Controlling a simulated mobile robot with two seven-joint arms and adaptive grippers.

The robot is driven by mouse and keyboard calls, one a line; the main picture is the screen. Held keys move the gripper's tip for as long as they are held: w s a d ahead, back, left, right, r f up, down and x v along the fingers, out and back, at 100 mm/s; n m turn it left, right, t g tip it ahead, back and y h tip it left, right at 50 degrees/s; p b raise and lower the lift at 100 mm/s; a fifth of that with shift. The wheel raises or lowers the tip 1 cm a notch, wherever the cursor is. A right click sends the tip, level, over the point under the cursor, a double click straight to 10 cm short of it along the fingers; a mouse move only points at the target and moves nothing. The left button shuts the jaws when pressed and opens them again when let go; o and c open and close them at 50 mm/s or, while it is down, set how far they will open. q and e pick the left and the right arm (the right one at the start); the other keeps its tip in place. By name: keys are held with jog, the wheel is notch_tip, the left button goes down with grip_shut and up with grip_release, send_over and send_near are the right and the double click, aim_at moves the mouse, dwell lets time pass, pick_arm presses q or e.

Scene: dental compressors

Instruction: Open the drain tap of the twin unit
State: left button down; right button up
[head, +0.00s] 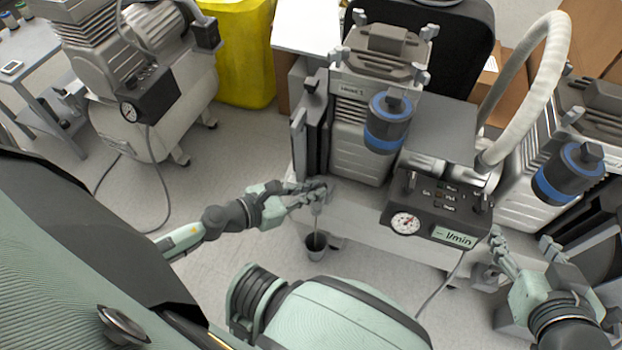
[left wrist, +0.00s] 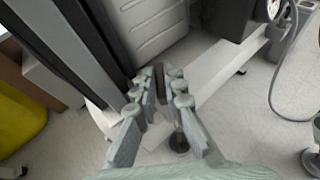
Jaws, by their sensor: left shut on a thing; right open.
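The twin unit (head: 360,218) stands at centre right, with two compressor heads over a pale tank. My left gripper (head: 322,188) is at the left front of this tank. In the left wrist view its fingers (left wrist: 160,90) are shut on a small dark piece, which looks like the drain tap's lever (left wrist: 160,80). The fingers hide most of the tap, so its angle is unclear. A small dark cup (head: 316,252) is below the gripper; it also shows in the left wrist view (left wrist: 179,144). My right gripper (head: 524,246) is open and empty at the tank's right front.
The control panel (head: 436,216) with a gauge juts out between my grippers. A cable hangs below it to the floor. Another compressor (head: 160,110) stands at left, near a yellow bin (head: 245,55) and a side table (head: 30,50).

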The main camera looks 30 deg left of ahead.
pick_arm(q)
jog(key=shift+r+n+y+p, duration=0.1)
jog(key=shift+n+y+p, duration=0.4)
jog(key=shift+p, duration=0.05)
jog(key=shift+s+d+n+t+y+p, duration=0.1)
jog(key=shift+n+t+y+p, duration=0.3)
jog(key=shift+n+y+p, duration=0.4)
pick_arm(e)
jog(key=s+d+f+m+g+h, duration=0.1)
jog(key=s+d+f+g+h, duration=0.2)
jog(key=s+d+f+g, duration=0.5)
jog(key=shift+s+d+f+m+h, duration=0.2)
jog(key=shift+s+d+m+h, duration=0.15)
jog(key=shift+s+d, duration=1.3)
jog(key=shift+s+a, duration=0.25)
pick_arm(q)
jog(key=c, duration=1.9)
grip_release()
jog(key=shift+f, duration=0.2)
pick_arm(e)
jog(key=shift+w, duration=0.1)
